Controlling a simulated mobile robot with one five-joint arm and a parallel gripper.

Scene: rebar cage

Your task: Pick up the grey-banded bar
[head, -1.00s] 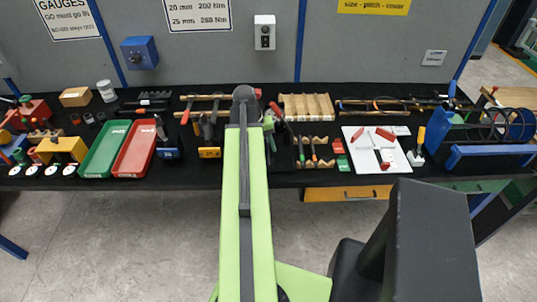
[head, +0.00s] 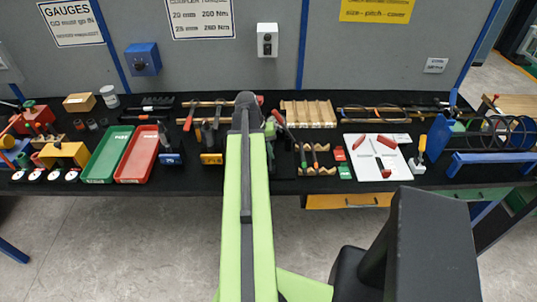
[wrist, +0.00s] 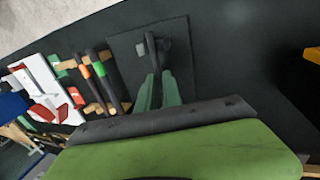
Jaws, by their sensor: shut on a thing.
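In the wrist view, my gripper (wrist: 158,82) has two green fingers closed on a slim dark bar (wrist: 151,52). The bar stands out past the fingertips over a dark square plate. A small grey patch (wrist: 167,45) shows beside the bar; I cannot tell whether it is the bar's band. An orange-banded bar (wrist: 85,72) and a green-banded bar (wrist: 99,68) lie on a wooden rack left of the fingers. The rack also shows in the head view (head: 326,171).
A white board (head: 378,171) with red-handled pieces lies right of the rack. Red (head: 137,155) and green (head: 107,155) trays lie left of my arm. A ribbed wooden block (head: 308,114) stands behind the rack. The black bench (head: 250,187) is crowded, with a narrow clear strip in front.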

